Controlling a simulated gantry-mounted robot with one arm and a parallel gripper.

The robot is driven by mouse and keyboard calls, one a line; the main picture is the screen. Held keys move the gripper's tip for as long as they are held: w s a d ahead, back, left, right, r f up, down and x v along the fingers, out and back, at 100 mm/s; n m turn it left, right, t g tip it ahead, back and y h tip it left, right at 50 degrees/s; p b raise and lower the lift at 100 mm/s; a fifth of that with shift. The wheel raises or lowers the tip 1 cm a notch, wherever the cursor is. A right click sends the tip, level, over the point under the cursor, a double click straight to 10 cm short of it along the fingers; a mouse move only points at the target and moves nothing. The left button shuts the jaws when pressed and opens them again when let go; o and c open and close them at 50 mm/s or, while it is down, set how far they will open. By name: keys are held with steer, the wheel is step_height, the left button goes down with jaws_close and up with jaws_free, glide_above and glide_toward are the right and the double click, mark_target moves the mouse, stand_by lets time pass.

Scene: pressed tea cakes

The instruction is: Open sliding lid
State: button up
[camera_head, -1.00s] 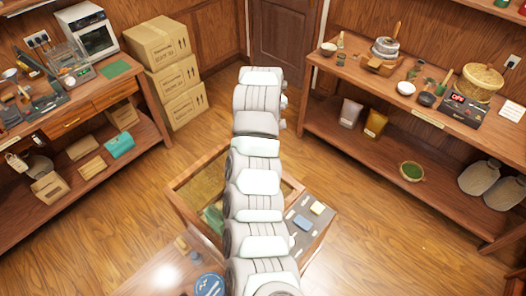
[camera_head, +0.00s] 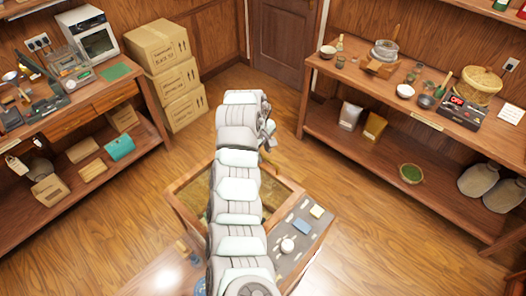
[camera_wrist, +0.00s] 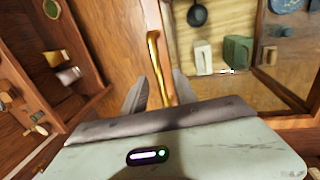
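A wooden case (camera_head: 178,192) with a glass-like top stands on the floor in the middle of the head view, largely covered by my arm. In the wrist view, a brass bar (camera_wrist: 154,60), seemingly a handle, runs along the wooden edge (camera_wrist: 134,30) beside the case's interior. My gripper (camera_wrist: 160,84) has its two grey fingers apart, one on each side of the bar's lower end in the picture. I cannot tell whether either finger touches it. Inside the case are a black pan-like item (camera_wrist: 197,14), a pale block (camera_wrist: 203,55) and a green item (camera_wrist: 237,52). The gripper is hidden in the head view.
A dark panel (camera_head: 302,232) with small items adjoins the case's right side. A workbench (camera_head: 70,105) stands left, a long shelf table (camera_head: 400,110) right, and stacked cartons (camera_head: 172,75) at the back. Open floor (camera_head: 370,225) lies between the case and right table.

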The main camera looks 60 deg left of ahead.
steer(key=shift+w+a+f, duration=0.1)
steer(key=shift+f, duration=0.35)
jaws_close()
stand_by(1.2)
